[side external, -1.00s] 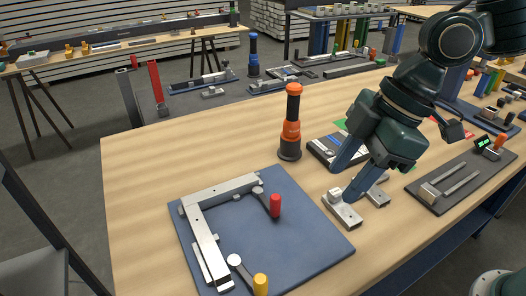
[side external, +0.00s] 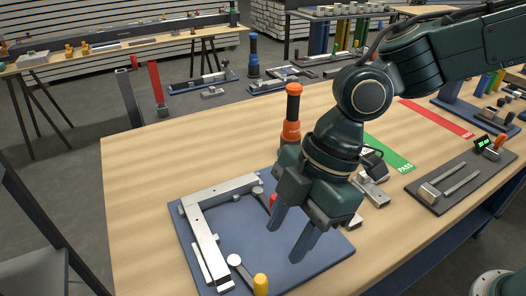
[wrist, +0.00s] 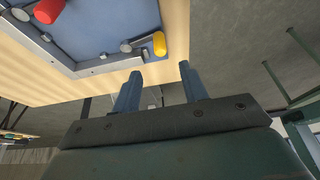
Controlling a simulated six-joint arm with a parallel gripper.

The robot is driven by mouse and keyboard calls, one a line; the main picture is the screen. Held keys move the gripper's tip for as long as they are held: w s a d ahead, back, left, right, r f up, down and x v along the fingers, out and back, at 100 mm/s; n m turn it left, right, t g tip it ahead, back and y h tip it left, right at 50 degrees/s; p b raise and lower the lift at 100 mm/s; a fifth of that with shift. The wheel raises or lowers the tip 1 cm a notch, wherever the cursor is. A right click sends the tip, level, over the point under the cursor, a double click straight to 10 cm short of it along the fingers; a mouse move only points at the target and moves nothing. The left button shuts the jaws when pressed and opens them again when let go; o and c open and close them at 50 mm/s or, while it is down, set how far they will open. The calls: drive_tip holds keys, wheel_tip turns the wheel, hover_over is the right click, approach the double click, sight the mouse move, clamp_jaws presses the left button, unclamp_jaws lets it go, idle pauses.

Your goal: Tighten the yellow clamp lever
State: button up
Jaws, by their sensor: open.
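The yellow clamp lever (side external: 260,284) stands at the near edge of the blue fixture plate (side external: 185,240), beside a round metal clamp pad (side external: 234,260). My gripper (side external: 286,240) is open and empty above the right part of the plate, apart from the yellow lever. Both fingers show in the wrist view (wrist: 159,82).
A metal L-shaped frame (side external: 205,235) lies on the plate. An orange and black tool (side external: 292,112) stands behind my gripper. A green PASS strip (side external: 390,152), a red strip (side external: 436,118) and a dark gauge board (side external: 460,182) are to the right. The table's left side is clear.

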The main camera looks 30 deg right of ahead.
sight(265, 276)
drive_tip(key=x, duration=1.2)
drive_tip(key=shift+f, duration=0.15)
clamp_jaws()
